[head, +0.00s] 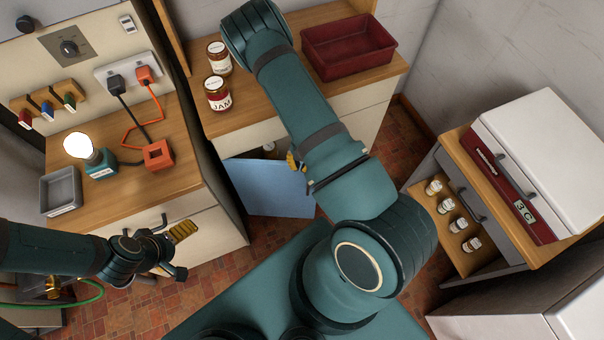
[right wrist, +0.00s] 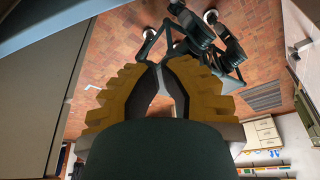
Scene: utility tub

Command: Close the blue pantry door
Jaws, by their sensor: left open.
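The blue pantry door (head: 265,187) stands open below the wooden counter in the head view. Its right part meets my right arm in the picture. A small yellow piece (head: 292,162) shows at the door's right end, beside my arm; I cannot tell whether it is a handle or part of my right gripper. My left gripper (head: 180,252) is open and empty, left of the door and apart from it. My right gripper (right wrist: 167,75) shows its yellow ridged fingers in the right wrist view, over tiled floor. A dark gap lies between them; its opening is unclear.
Two jam jars (head: 217,92) and a red tray (head: 347,47) stand on the counter (head: 290,28). A lit bulb (head: 78,147) and a grey bin (head: 60,190) sit on the left bench. An open drawer (head: 480,262) with several jars is at right. Tiled floor shows between.

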